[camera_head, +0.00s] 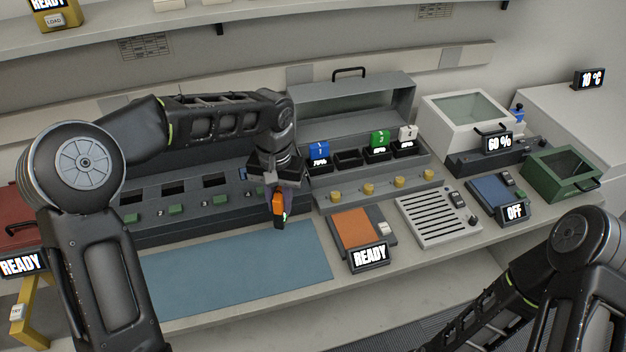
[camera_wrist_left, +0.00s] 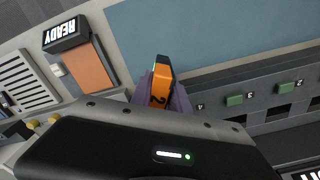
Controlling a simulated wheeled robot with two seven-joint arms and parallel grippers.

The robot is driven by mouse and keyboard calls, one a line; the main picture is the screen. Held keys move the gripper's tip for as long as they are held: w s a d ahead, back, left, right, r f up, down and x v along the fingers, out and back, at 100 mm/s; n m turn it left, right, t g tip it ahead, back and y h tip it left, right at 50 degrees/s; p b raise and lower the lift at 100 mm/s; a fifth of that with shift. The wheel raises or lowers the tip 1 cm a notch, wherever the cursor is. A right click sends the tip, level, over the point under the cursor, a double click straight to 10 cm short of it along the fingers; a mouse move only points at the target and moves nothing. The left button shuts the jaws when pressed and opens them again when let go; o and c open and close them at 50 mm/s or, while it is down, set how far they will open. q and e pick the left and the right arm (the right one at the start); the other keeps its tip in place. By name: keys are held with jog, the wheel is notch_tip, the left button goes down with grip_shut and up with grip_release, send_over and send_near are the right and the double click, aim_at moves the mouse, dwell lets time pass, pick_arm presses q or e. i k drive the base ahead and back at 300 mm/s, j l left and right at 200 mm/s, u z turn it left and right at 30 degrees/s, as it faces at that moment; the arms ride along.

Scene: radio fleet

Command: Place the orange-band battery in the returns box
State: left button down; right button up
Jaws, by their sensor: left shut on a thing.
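The orange-band battery (camera_head: 279,209) is dark with an orange side and hangs between the fingers of my left gripper (camera_head: 277,197). It is above the back right part of the blue mat, near the front of the dark slotted rack. No box is labelled as returns; a green open-topped box (camera_head: 563,174) stands at the right and a red box (camera_head: 27,212) at the far left. My right gripper is out of view.
The blue mat (camera_head: 235,270) is bare. The dark rack (camera_head: 160,229) stands behind it. A charger (camera_head: 369,170) holds blue, green and white batteries. An orange pad (camera_head: 355,229) marked READY, a slotted tray (camera_head: 438,218) and a blue pad (camera_head: 493,194) marked OFF stand to the right.

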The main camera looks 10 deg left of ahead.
aim_at(348, 163)
jog(key=i+l+z, duration=0.1)
jog(key=l, duration=0.25)
jog(key=i+l+z, duration=0.25)
jog(key=i+l, duration=0.15)
jog(key=l, duration=0.2)
jog(key=i, duration=0.5)
